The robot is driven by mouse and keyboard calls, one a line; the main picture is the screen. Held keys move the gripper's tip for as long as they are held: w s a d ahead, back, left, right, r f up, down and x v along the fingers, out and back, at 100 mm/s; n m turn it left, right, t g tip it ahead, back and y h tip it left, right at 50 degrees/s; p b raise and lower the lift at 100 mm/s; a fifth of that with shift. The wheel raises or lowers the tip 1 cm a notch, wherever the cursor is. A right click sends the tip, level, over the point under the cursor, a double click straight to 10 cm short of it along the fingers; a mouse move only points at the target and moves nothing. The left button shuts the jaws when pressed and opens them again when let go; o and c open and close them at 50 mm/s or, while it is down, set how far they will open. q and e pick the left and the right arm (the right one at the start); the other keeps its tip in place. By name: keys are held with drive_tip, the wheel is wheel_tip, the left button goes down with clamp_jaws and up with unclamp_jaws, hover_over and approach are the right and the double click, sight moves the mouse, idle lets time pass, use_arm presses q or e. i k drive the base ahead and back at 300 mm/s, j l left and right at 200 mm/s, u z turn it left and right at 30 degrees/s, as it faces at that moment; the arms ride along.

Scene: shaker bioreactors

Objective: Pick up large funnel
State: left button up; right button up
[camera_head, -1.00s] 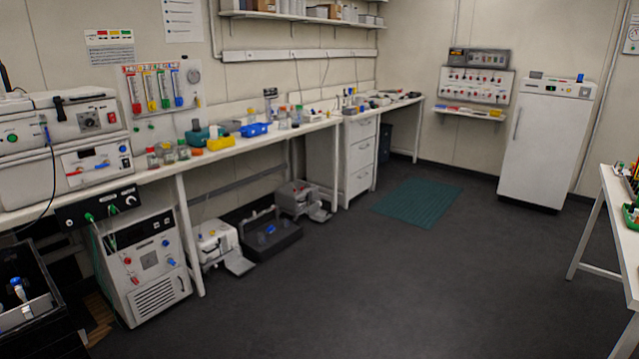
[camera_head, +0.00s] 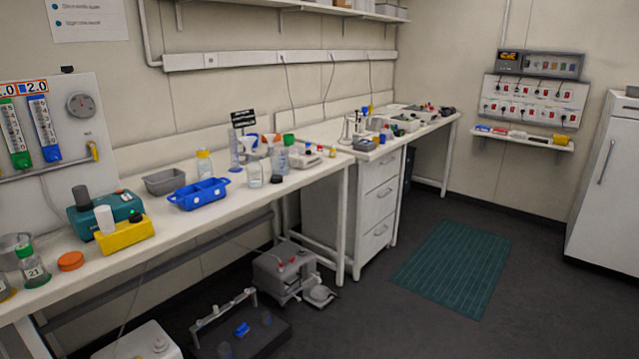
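A small group of labware stands on the long white bench, near its far end and below a small black sign. In it, a pale funnel-like shape (camera_head: 248,142) seems to show among bottles and a tall clear cylinder (camera_head: 234,150). It is too small to tell its exact form or size, or whether it is the large funnel. A clear bottle (camera_head: 279,158) and a clear jar (camera_head: 255,175) stand close in front and beside it. Neither of my grippers is in view.
The white bench (camera_head: 200,225) runs along the left wall. A blue tray (camera_head: 198,194), grey bin (camera_head: 165,181) and yellow block (camera_head: 124,233) stand left of the group. Grey equipment (camera_head: 287,272) sits on the floor below. The floor around the green mat (camera_head: 455,268) is clear.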

sight(248, 147)
drive_tip(key=i, duration=0.6)
drive_tip(key=i+z, duration=0.1)
drive_tip(key=i, duration=0.55)
drive_tip(key=i+j+z, duration=0.1)
drive_tip(key=i, duration=0.5)
drive_tip(key=i+j, duration=0.15)
drive_tip(key=i, duration=0.45)
drive_tip(key=i+j+z, duration=0.1)
drive_tip(key=i, duration=0.5)
